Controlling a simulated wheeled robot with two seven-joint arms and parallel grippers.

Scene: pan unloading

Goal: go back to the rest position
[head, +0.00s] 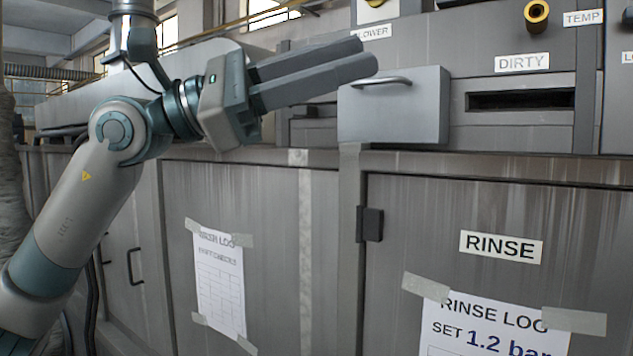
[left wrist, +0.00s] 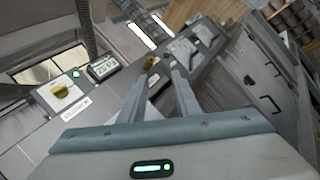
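My left gripper (head: 366,56) is raised at the upper left middle of the head view. Its two long grey fingers point right, in front of the machine's upper panel. In the left wrist view the left gripper (left wrist: 161,84) shows a clear gap between its fingers and nothing in it. It is open and empty. In the head view its fingertips overlap the top left of a grey drawer (head: 420,118) with a bar handle; I cannot tell how far apart they are in depth. My right gripper is in neither view.
A grey machine stands ahead, with a RINSE door (head: 500,215) and a dark slot (head: 520,99) under a DIRTY label (head: 522,63). Paper logs (head: 219,280) are taped to its front. The wrist view shows a yellow knob (left wrist: 62,91) and a small display (left wrist: 103,67).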

